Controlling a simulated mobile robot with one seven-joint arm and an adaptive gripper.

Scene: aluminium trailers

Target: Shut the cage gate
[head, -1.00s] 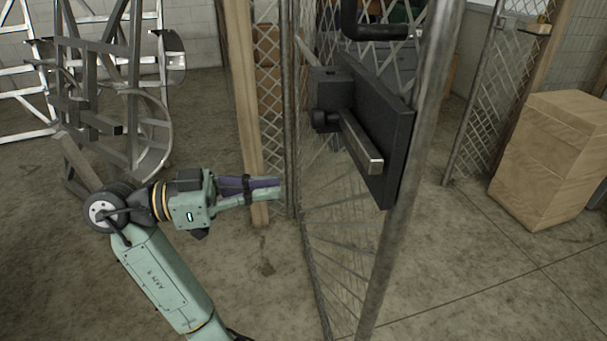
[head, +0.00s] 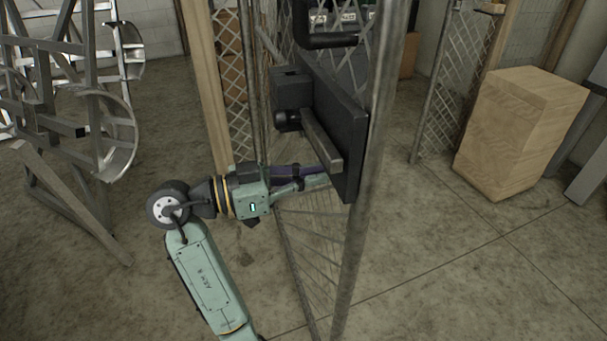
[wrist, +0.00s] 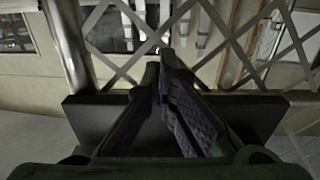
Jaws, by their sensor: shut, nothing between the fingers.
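The cage gate (head: 369,170) stands open in the head view, seen nearly edge-on, with a grey tubular frame and wire mesh. A black lock plate (head: 350,130) with a bar-shaped lever handle (head: 322,145) is mounted on it. My gripper (head: 328,180) is shut and empty, its fingertips at the lower part of the plate, just below the lever. In the wrist view my gripper (wrist: 163,62) points at the gate's diamond mesh (wrist: 235,45), with the dark plate (wrist: 95,115) behind the fingers. I cannot tell whether the fingertips touch the gate.
A wooden post (head: 204,85) with mesh stands behind the gate on the left. A cardboard-coloured box (head: 515,135) stands on the right beside another mesh panel (head: 455,80). A metal frame rack (head: 70,110) stands on the left. The concrete floor between gate and box is clear.

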